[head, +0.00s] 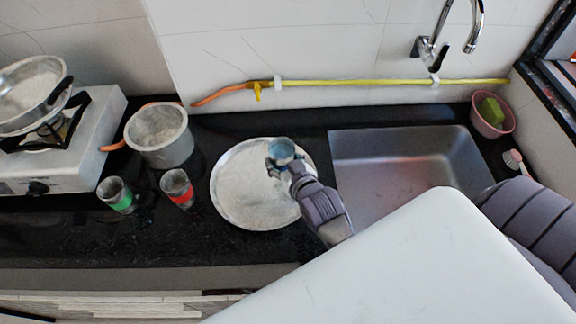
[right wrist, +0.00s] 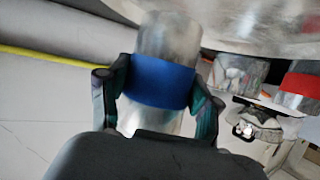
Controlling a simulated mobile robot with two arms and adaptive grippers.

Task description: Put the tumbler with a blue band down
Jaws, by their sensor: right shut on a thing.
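The tumbler with a blue band (head: 282,150) is a metal cup, held at the upper right part of the round metal tray (head: 238,197) in the head view. In the right wrist view the tumbler (right wrist: 165,75) shows its blue band between the fingers. My right gripper (head: 280,164) is shut around it; its fingers also show at both sides of the band in the right wrist view (right wrist: 160,90). I cannot tell whether the tumbler's base touches the tray. My left gripper is not in view.
Left of the tray stand a red-banded tumbler (head: 178,188) and a green-banded tumbler (head: 117,195). A metal pot (head: 160,136) is behind them, near the stove (head: 60,150). The sink (head: 395,165) is to the right. Much of the tray is bare.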

